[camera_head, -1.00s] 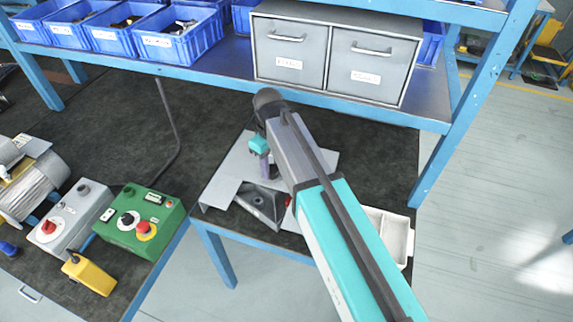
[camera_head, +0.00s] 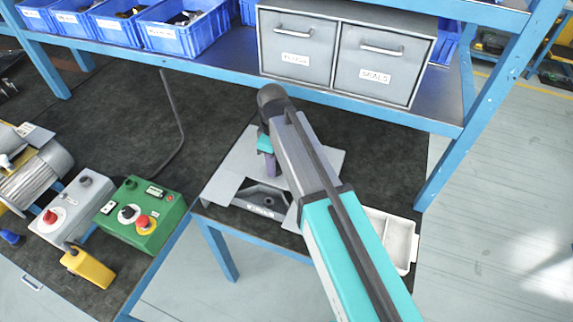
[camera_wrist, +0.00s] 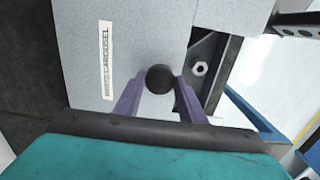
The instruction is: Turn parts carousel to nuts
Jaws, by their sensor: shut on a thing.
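The parts carousel (camera_head: 236,150) is under a flat grey cover near the bench's front edge. Its cutout shows a dark tray compartment (camera_head: 262,196) with a small label too small to read. In the wrist view the cover (camera_wrist: 140,40) carries a "PARTS CAROUSEL" label, and a pale ring- or nut-like part (camera_wrist: 201,68) shows in the opening. My gripper (camera_head: 269,168) is over the carousel. In the wrist view its purple fingers (camera_wrist: 160,85) are shut on a round black knob (camera_wrist: 160,78). My arm hides the carousel's right part.
A green control box (camera_head: 140,215), a grey switch box (camera_head: 70,205) and a yellow pendant (camera_head: 88,268) stand left. A white divided tray (camera_head: 400,243) is at the right. Grey drawers (camera_head: 296,45) and blue bins (camera_head: 183,36) fill the shelf behind.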

